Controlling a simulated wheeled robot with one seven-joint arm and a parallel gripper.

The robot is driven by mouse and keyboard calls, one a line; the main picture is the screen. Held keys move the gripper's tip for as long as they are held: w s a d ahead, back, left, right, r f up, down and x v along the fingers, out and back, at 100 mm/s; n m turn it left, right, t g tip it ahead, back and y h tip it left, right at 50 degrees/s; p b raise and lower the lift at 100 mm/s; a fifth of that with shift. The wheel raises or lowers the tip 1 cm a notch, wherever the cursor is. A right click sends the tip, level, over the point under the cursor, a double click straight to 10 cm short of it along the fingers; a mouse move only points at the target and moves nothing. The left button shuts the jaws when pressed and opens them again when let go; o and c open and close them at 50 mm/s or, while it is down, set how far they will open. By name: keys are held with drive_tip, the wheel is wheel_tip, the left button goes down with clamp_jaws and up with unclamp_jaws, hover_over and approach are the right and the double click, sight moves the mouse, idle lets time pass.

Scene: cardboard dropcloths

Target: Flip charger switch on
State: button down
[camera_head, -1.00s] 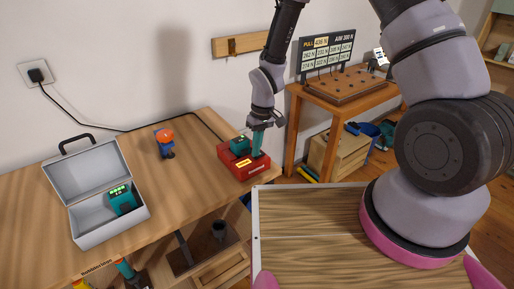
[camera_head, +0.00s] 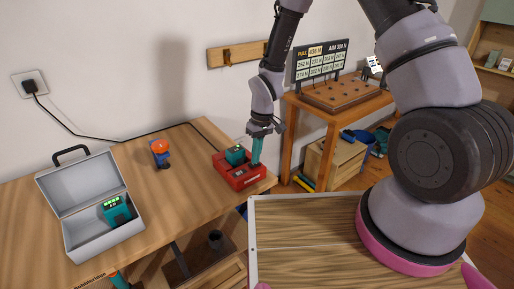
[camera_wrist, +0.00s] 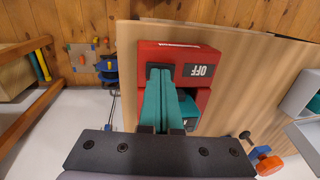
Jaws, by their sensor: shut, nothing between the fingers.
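The red charger (camera_head: 226,176) sits at the right end of the wooden workbench, with a teal battery (camera_head: 235,155) in it. In the wrist view the charger (camera_wrist: 175,53) carries a dark label (camera_wrist: 199,71) reading OFF. My gripper (camera_head: 256,164) is shut and empty, pointing down at the charger's right side. In the wrist view the closed teal fingers (camera_wrist: 159,73) end at a dark patch beside the label. They cover the switch area, so I cannot tell the switch's position or whether they touch it. The battery also shows beside the fingers (camera_wrist: 188,108).
An open grey case (camera_head: 97,238) with a teal device (camera_head: 117,210) stands at the bench's left. A black cable (camera_head: 100,140) runs along the back. A second table with a board (camera_head: 345,92) stands right of my gripper.

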sight(260, 164)
wheel_tip(260, 164, up, 14)
drive_tip(key=w+d, duration=0.1)
drive_tip(key=shift+d+f, duration=0.2)
drive_tip(key=shift+d, duration=0.2)
drive_tip(key=shift+s+a+r, duration=0.1)
drive_tip(key=shift+s+a, duration=0.1)
drive_tip(key=shift+a, duration=0.4)
drive_tip(key=f, duration=0.4)
drive_tip(key=a+f, duration=0.1)
drive_tip(key=f, duration=0.4)
drive_tip(key=s+f, duration=0.1)
drive_tip(key=f, duration=0.4)
drive_tip(key=shift+s+a, duration=0.1)
drive_tip(key=shift+a, duration=0.3)
